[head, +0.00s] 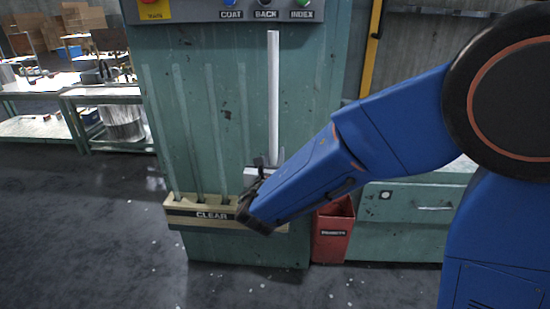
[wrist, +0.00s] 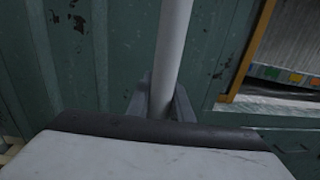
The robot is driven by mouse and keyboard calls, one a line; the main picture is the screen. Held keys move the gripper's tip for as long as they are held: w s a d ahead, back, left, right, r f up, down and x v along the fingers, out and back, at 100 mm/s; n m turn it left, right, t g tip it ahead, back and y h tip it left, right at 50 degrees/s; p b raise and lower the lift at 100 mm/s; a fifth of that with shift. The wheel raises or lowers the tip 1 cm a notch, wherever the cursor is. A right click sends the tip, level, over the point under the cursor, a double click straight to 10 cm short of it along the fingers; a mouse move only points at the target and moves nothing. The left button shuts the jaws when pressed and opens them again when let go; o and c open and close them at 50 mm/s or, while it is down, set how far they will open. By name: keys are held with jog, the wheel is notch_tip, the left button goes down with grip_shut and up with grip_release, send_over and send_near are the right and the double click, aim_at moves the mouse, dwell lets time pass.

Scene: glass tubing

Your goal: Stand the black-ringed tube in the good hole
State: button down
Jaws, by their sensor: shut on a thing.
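My gripper (head: 264,170) is shut on a long whitish tube (head: 273,90), low on its visible length. The tube stands upright in the jaws, in front of the green machine. In the wrist view the tube (wrist: 170,50) rises between the two grey fingers (wrist: 162,100). No black ring shows on it; its lower end is hidden by my gripper. A cream rack (head: 181,213) marked CLEAR is below and left of the gripper, with several thin clear tubes (head: 217,130) upright in it. My arm covers its right part, and I cannot make out a good hole.
The green machine (head: 240,120) stands close behind the tube, with labelled buttons (head: 265,4) on top. A red bin (head: 332,235) is on the floor right of the rack. Workbenches (head: 105,93) stand at the far left. The floor at front left is clear.

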jog(key=w, duration=0.9)
jog(key=shift+w+d+f, duration=0.1)
jog(key=shift+w+d, duration=0.05)
jog(key=shift+w, duration=0.2)
notch_tip(320, 180, down, 9)
dwell(1.8)
dwell(0.5)
jog(key=c, duration=1.5)
grip_release()
jog(key=shift+s, duration=0.1)
